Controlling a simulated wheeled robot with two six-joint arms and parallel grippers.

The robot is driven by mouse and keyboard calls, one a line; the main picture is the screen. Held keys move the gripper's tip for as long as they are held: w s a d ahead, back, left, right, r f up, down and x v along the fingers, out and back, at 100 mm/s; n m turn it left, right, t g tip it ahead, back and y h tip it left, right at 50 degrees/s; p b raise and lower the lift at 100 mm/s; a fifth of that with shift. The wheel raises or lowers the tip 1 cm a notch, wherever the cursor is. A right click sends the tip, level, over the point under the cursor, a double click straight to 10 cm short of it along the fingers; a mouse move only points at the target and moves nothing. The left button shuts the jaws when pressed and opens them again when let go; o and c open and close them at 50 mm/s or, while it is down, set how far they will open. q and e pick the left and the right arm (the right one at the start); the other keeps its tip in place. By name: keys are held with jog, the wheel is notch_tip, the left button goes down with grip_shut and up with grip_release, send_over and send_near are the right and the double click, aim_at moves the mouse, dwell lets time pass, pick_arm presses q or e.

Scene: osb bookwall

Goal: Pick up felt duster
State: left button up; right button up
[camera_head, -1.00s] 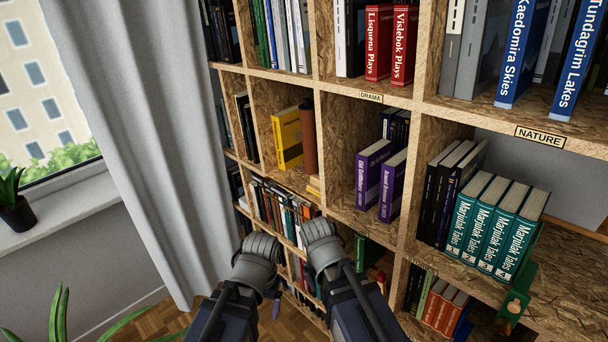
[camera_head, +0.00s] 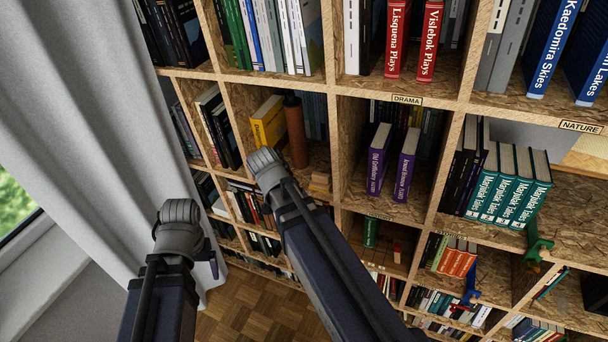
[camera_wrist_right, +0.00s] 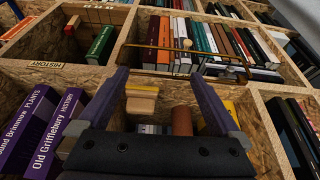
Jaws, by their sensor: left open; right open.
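A small tan block with a paler layer, which looks like the felt duster (camera_head: 320,183), sits on a shelf to the right of a brown cylinder. In the right wrist view the block (camera_wrist_right: 141,102) shows between the two fingers, nearer the left one and apart from both. My right gripper (camera_wrist_right: 160,79) is open and empty in front of that compartment. In the head view its fingers are hidden behind its own wrist. My left gripper (camera_head: 205,262) hangs lower left, near the curtain; its fingers are mostly hidden and I see nothing held.
The brown cylinder (camera_head: 295,132) and a yellow book (camera_head: 268,122) stand in the same compartment. Purple books (camera_head: 379,160) fill part of the one to its right, past an upright divider. Shelf boards bound it above and below. A grey curtain (camera_head: 95,130) hangs left.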

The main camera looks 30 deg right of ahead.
aim_at(320, 176)
jog(key=w+d, duration=0.1)
jog(key=d, duration=0.2)
jog(key=w+d, duration=0.2)
jog(key=d, duration=0.1)
jog(key=w+d, duration=0.1)
jog(key=d, duration=0.2)
jog(key=shift+w+d+r, duration=0.1)
jog(key=shift+w+d, duration=0.3)
jog(key=shift+w+d, duration=0.1)
jog(key=shift+d, duration=0.15)
jog(key=b+x, duration=0.4)
jog(key=x, duration=0.1)
jog(key=shift+w+d+b, duration=0.15)
jog(key=shift+d+b, duration=0.15)
jog(key=shift+b, duration=0.05)
jog(key=c, duration=1)
